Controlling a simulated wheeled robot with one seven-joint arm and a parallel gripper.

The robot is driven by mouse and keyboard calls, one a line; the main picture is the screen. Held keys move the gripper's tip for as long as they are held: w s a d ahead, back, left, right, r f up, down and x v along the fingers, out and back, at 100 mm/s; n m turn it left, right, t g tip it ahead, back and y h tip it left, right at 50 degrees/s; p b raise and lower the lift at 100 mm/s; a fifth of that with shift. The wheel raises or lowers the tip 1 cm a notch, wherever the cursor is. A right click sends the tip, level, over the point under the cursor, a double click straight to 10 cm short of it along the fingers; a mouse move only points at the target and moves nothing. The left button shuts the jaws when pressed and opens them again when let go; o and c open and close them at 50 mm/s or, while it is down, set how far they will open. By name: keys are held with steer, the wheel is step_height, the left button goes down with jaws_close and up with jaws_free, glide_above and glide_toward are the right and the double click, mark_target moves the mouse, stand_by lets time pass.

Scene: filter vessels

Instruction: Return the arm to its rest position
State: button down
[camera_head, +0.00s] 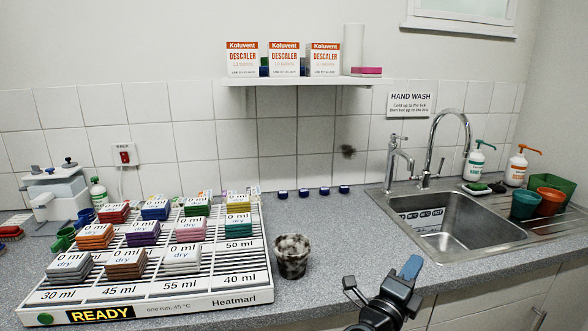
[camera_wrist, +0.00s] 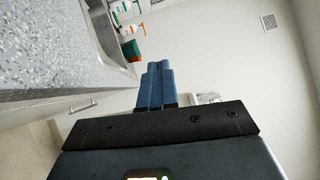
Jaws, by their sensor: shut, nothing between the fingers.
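My gripper (camera_head: 411,267) shows at the bottom of the head view, to the right of the middle, in front of the counter edge below the sink. Its blue fingers are together with nothing between them. In the wrist view the shut blue fingers (camera_wrist: 155,85) point away from the camera, apart from the counter (camera_wrist: 50,50) at the left. My dark arm parts reach down to the lower edge of the head view.
A drying rack (camera_head: 245,296) with several coloured blocks fills the counter's left. A speckled cup (camera_head: 292,257) stands beside it. The steel sink (camera_head: 450,231) is at the right, with green (camera_head: 524,205) and orange pots. A shelf (camera_head: 310,81) holds descaler boxes.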

steer(key=s+d+f+n+t+y, duration=0.2)
steer(key=s+n+y, duration=0.1)
steer(key=s+n, duration=0.4)
steer(key=s+d+f+n+t+y, duration=0.15)
steer(key=s+n+y, duration=0.3)
steer(key=s, duration=0.55)
steer(key=s+d+f+n+t+y, duration=0.2)
steer(key=s+n+y, duration=0.1)
steer(key=s+n, duration=0.45)
steer(key=s+a+r+n+g+y, duration=0.1)
steer(key=s+a+r+n+g, duration=0.1)
steer(key=s, duration=0.7)
steer(key=s+a+r+n+g+y, duration=0.1)
steer(key=s+a+r+n+g, duration=0.1)
steer(key=s, duration=0.8)
steer(key=s+a+r+n+g+y, duration=0.1)
steer(key=s+a+n, duration=0.3)
steer(key=s, duration=0.5)
steer(key=shift+s+a+r+g+y, duration=0.25)
steer(key=shift+a+r+g+y, duration=0.2)
steer(key=shift+g, duration=0.1)
